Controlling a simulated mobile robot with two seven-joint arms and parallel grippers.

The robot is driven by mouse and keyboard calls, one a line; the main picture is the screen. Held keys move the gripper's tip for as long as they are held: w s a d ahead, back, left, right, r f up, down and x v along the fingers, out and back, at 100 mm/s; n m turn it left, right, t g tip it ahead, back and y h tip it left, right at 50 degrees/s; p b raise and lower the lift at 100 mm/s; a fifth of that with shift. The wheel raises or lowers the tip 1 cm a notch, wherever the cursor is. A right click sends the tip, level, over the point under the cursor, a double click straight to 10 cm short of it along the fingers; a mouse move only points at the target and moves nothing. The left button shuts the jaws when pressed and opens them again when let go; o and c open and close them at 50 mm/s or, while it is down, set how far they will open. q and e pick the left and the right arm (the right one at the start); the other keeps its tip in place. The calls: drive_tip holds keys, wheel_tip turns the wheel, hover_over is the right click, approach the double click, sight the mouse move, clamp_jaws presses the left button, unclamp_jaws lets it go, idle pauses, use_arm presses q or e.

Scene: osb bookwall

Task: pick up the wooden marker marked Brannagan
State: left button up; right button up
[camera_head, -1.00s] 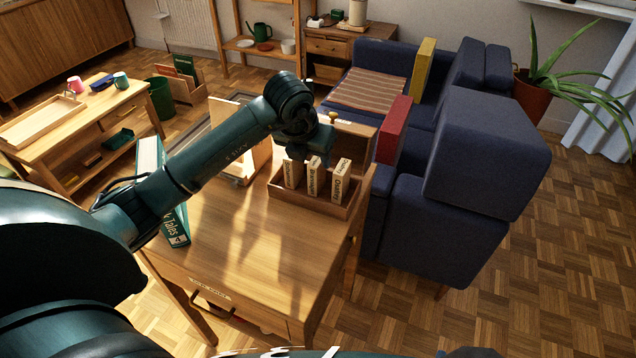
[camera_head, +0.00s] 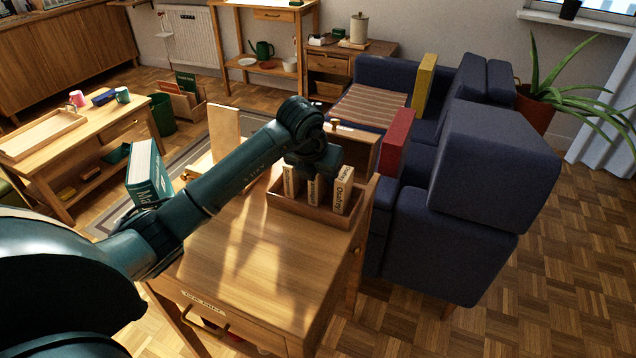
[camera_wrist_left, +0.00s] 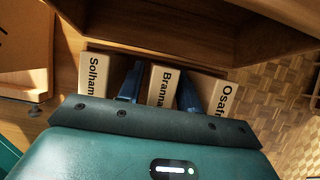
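Three upright pale wooden markers stand in a row in a wooden tray (camera_head: 290,207) on the table. In the left wrist view the middle marker reads "Branna..." (camera_wrist_left: 162,84), the left one "Solham..." (camera_wrist_left: 93,75) and the right one "Osaf..." (camera_wrist_left: 223,99). My left gripper (camera_wrist_left: 160,82) points down over the row, one blue finger on each side of the Brannagan marker, in the gaps beside its neighbours. The fingers look open, with a narrow gap at least on the left. In the head view the left gripper (camera_head: 316,172) hides much of the Brannagan marker (camera_head: 315,193). My right gripper is out of view.
A small wooden cabinet (camera_head: 352,150) stands close behind the tray. A blue sofa (camera_head: 450,240) with red and yellow books is to the right. A large green book (camera_head: 148,178) is at the table's left side. The table's front (camera_head: 250,270) is clear.

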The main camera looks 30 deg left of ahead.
use_arm(q)
clamp_jaws()
drive_tip(key=shift+r, duration=0.1)
